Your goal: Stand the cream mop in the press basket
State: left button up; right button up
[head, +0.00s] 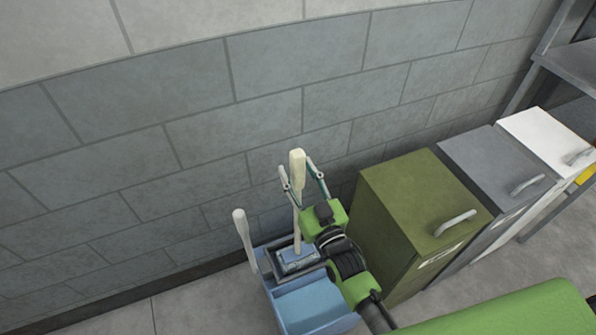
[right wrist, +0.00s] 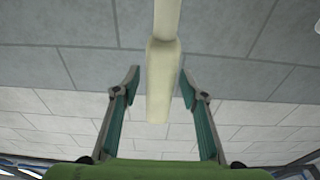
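The cream mop (head: 297,168) stands near upright, its thin pole running down into the press basket (head: 297,263) of a blue bucket (head: 312,305). Its lower end is hard to make out there. My right gripper (head: 303,178) is open, its two fingers on either side of the mop's thick cream grip. In the right wrist view the grip (right wrist: 157,95) is between the fingers (right wrist: 160,80), with a clear gap on both sides. My left gripper is not in view.
A pale lever handle (head: 243,232) rises at the bucket's left. Green (head: 415,195), grey (head: 495,170) and white (head: 545,140) bins stand to the right. A grey block wall (head: 180,130) is close behind. Floor is bare at the lower left.

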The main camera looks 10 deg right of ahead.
jog(key=shift+r, duration=0.2)
jog(key=b+v, duration=0.1)
jog(key=v, duration=1.1)
jog(key=shift+f, duration=0.15)
jog(key=s+d+f+g+h, duration=0.1)
jog(key=s+f+g, duration=0.2)
jog(key=f, duration=0.8)
jog(key=s+f+g, duration=0.3)
jog(key=f, duration=0.8)
jog(key=s+d+f+g+h, duration=0.1)
jog(key=s+f+g, duration=0.15)
jog(key=f, duration=0.75)
jog(key=s+d+f+g, duration=0.2)
jog(key=s+f, duration=0.4)
jog(key=s, duration=0.3)
jog(key=s+d+f+g+h, duration=0.1)
jog(key=s+d+f+g, duration=0.2)
jog(key=s+f, duration=0.4)
jog(key=s+d+f+g, duration=0.2)
jog(key=s+f+g, duration=0.2)
jog(key=s+f, duration=0.3)
jog(key=s, duration=0.5)
jog(key=shift+s+d+f+g+h, duration=0.2)
jog(key=shift+s+d+g+h, duration=0.05)
jog(key=shift+s+g+h, duration=0.15)
